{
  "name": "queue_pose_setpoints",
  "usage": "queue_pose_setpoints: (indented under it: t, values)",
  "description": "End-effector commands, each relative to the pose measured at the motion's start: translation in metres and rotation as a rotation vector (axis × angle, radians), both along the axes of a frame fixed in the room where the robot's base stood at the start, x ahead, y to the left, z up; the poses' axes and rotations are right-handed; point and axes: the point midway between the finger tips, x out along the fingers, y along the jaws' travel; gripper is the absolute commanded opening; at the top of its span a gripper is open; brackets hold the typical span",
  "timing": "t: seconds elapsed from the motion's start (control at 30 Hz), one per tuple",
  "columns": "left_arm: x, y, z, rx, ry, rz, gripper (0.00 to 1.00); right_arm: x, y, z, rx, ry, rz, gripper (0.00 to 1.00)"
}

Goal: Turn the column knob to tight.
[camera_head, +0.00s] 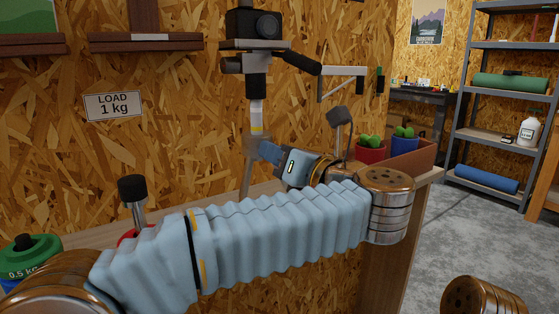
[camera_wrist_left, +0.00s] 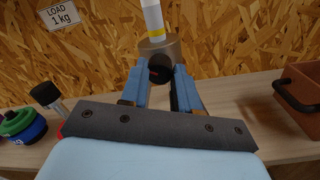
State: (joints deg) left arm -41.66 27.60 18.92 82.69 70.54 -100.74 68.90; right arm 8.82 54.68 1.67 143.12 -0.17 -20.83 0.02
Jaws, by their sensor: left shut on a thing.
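A tripod stands on the bench with a black camera (camera_head: 253,24) on its head. Its pale column (camera_head: 256,117) has a yellow band and enters a grey-brown collar (camera_head: 255,143). The collar also shows in the left wrist view (camera_wrist_left: 160,50). The dark column knob (camera_wrist_left: 159,73) sits on the collar's near side. My left gripper (camera_head: 268,152) reaches it from the right in the head view. In the left wrist view its blue fingers (camera_wrist_left: 161,80) are closed around the knob. The fingers hide the knob in the head view. My right gripper is not in view.
A sign (camera_head: 113,105) on the wall reads "LOAD 1 kg". A green 0.5 kg weight (camera_head: 30,254) and a black-topped post (camera_head: 132,190) stand at the left. Potted cacti (camera_head: 371,148) and a brown-red tray (camera_head: 412,160) are at the right. My left arm crosses the front.

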Motion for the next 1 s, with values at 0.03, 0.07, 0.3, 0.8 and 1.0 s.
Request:
queue_pose_setpoints:
  t: [0.03, 0.07, 0.3, 0.8, 1.0]
  values:
    - [0.000, 0.000, -0.002, 0.033, 0.026, 0.000, 0.00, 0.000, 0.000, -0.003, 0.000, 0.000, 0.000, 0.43]
    - [0.000, 0.000, -0.002, 0.056, 0.044, 0.000, 0.00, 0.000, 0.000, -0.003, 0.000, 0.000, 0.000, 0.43]
    - [0.000, -0.001, -0.002, 0.241, 0.179, -0.001, 0.00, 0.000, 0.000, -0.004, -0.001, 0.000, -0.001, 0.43]
    - [0.000, 0.000, -0.001, 0.625, 0.460, -0.001, 0.00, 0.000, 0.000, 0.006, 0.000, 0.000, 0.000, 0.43]
    - [0.000, 0.000, -0.001, 0.781, 0.572, -0.001, 0.00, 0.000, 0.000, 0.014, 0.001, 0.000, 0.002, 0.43]
